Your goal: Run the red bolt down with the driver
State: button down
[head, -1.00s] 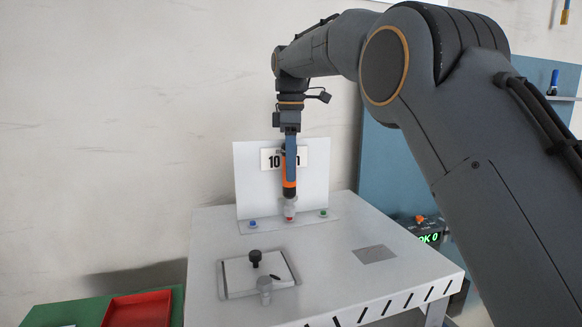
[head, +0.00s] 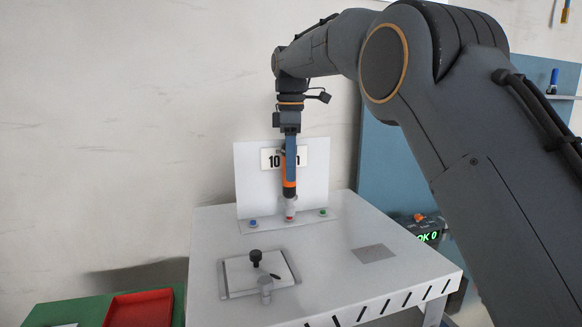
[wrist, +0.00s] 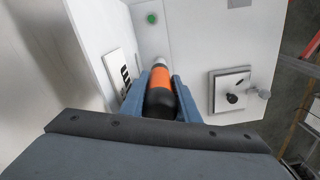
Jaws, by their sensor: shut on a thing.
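My gripper (head: 290,158) is shut on the driver (head: 289,180), which has an orange and black body and a pale nose. The driver points straight down, its nose at the red bolt (head: 290,217) in the strip at the back of the table. The nose hides much of the red bolt; I cannot tell how far it is seated. In the wrist view the driver (wrist: 161,80) lies between the blue fingers, and the red bolt is hidden. A blue bolt (head: 253,223) stands to the left and a green bolt (head: 323,212) to the right.
A white panel (head: 318,185) with a number sign stands behind the strip. A framed plate (head: 238,275) with a black knob (head: 256,257) and a grey knob (head: 265,285) lies at the front. A box with a green "OK 0" display (head: 428,237) is at the right. A red tray (head: 140,308) sits lower left.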

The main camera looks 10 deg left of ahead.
jog(key=shift+f+b, duration=0.35)
jog(key=shift+f, duration=0.35)
dwell(0.9)
jog(key=shift+p, duration=0.4)
dwell(1.2)
jog(key=shift+r, duration=0.1)
